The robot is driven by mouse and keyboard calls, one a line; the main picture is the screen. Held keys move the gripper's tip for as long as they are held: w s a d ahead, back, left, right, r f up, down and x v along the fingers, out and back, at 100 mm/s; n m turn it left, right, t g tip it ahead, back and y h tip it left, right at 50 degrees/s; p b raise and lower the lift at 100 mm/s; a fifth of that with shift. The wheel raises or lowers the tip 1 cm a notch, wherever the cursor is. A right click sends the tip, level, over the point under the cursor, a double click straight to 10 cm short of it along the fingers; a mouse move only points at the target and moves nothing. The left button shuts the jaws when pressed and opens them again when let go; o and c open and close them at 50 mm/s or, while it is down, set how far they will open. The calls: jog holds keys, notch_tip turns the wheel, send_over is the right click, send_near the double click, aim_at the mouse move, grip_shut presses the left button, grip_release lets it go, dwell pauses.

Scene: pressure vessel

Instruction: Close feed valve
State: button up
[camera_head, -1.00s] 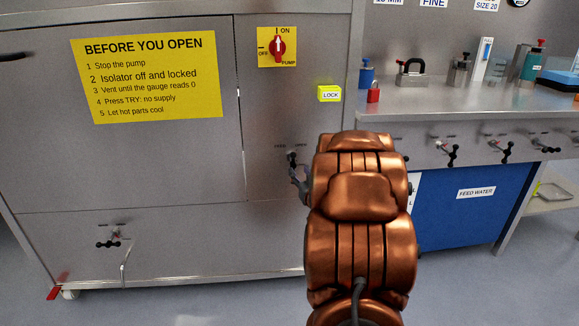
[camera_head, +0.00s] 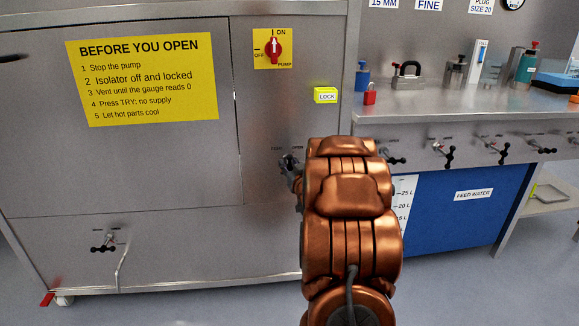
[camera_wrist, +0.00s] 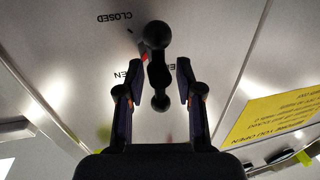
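The feed valve has a dark handle with a round knob at each end (camera_wrist: 158,70). In the wrist view it stands between my fingers, one knob beyond the fingertips and the other between the fingers. Upside-down lettering beside it reads CLOSED, and other letters are partly hidden. A small red mark shows beside the handle. My gripper (camera_wrist: 157,78) is open around the handle, with a visible gap on each side. In the head view my gripper (camera_head: 290,168) is at the panel by the FEED label, and my arm and fingers hide most of the valve.
Another valve (camera_head: 108,243) sits low at left. Several similar valves line the bench front (camera_head: 445,152) at right. The floor in front is clear.

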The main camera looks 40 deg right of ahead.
grip_shut()
